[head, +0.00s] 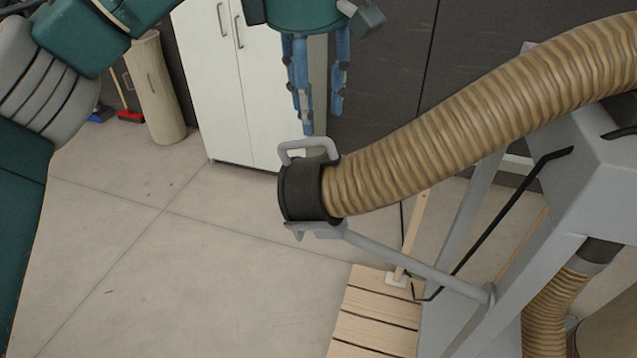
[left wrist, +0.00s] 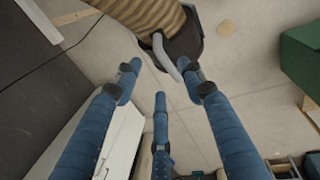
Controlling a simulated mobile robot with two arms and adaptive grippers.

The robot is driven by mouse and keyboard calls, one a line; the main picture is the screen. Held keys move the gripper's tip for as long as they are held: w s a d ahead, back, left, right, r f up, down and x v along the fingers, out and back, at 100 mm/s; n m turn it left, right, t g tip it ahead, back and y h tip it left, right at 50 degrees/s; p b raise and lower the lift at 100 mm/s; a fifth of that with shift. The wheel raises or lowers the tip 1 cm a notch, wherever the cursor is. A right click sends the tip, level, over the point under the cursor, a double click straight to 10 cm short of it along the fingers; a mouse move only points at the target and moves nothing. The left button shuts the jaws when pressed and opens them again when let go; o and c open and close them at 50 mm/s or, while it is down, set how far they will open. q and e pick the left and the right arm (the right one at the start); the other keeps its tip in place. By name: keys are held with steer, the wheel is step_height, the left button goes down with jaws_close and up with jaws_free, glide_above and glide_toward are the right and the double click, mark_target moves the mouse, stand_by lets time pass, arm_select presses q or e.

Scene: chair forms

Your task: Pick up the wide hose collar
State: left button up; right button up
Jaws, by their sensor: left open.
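The wide hose collar (head: 299,192) is a dark ring at the end of a ribbed tan hose, with a grey loop handle (head: 308,147) on top. A grey bracket (head: 316,231) is under it. My left gripper (head: 318,122), with blue fingers, points down just above the handle. It is open and empty. In the left wrist view the collar (left wrist: 185,42) is beyond the fingertips (left wrist: 160,80), and its handle reaches toward the gap between them. Contact with the handle cannot be told. My right gripper is not in view.
The tan hose (head: 450,125) runs up right to a grey frame (head: 585,165) with a strut. A white cabinet (head: 215,85) stands behind. A wooden slatted platform (head: 375,315) is below the strut. The floor (head: 190,270) at left is clear.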

mark_target(318, 139)
arm_select(q)
steer(key=shift+w+f, duration=0.2)
steer(key=shift+f, duration=0.65)
steer(key=f, duration=0.1)
steer(key=f+p, duration=0.2)
steer(key=f, duration=0.1)
steer(key=shift+d+f, duration=0.1)
steer(key=shift+d, duration=0.15)
steer(key=shift+w+f, duration=0.25)
steer(key=shift+f, duration=0.35)
jaws_close()
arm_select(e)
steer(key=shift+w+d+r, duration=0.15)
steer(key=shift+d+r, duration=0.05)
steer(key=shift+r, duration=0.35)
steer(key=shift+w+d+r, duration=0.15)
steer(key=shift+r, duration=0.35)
arm_select(q)
steer(key=shift+r, duration=0.1)
